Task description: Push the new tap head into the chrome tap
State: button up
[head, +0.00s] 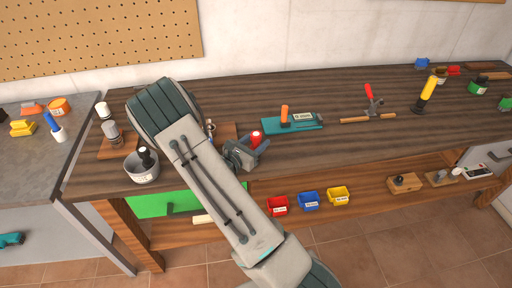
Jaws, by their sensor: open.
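My gripper (259,147) shows just right of my arm, low over the workbench, with its dark jaws open and pointing right. A small red knob-like piece (255,137) with a pale spot is at the jaws; it may be the tap head. I cannot tell whether it is between the jaws or behind them. A small chrome piece (210,127) stands by a brown board (226,131) left of the gripper, partly hidden by my arm. It may be the chrome tap, but its opening is not visible.
A grey pot (142,175) and a board with grey and white-topped items (111,132) stand left of my arm. A teal tray (300,126) with an orange-handled tool lies right of the gripper. The bench front between them is clear. Small bins (309,201) sit on the lower shelf.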

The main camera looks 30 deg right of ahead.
aim_at(256, 134)
grip_shut()
jog(key=shift+r, duration=0.1)
jog(key=shift+r, duration=0.5)
notch_tip(256, 134, up, 2)
jog(key=shift+r+b, duration=0.25)
jog(key=shift+b, duration=0.25)
jog(key=s+d+r+b, duration=0.3)
jog(key=s+r, duration=0.4)
jog(key=s, duration=0.4)
jog(key=shift+s+r+b, duration=0.15)
jog(key=shift+b, duration=0.45)
